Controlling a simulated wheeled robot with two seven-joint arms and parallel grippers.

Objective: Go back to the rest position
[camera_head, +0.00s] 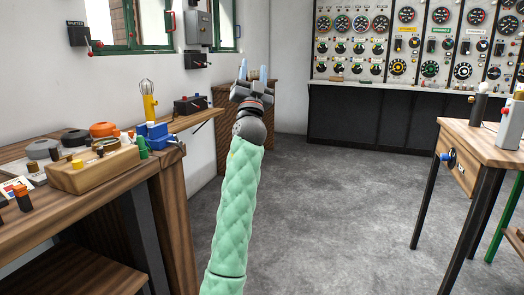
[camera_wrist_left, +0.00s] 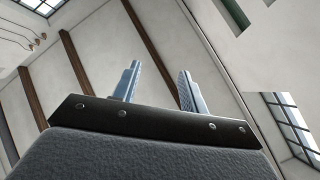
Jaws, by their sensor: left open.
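My left arm, in a green quilted sleeve, reaches forward in the middle of the head view. My left gripper (camera_head: 253,71) is at its end, pointing up and away, with its two pale blue fingers apart and nothing between them. In the left wrist view the two fingers of my left gripper (camera_wrist_left: 158,85) stand apart and empty against the wall and ceiling. The gripper touches nothing that I can see. My right gripper is in neither view.
A wooden table (camera_head: 480,140) stands on the right. Gauge panels (camera_head: 420,45) line the back. Grey floor between is clear.

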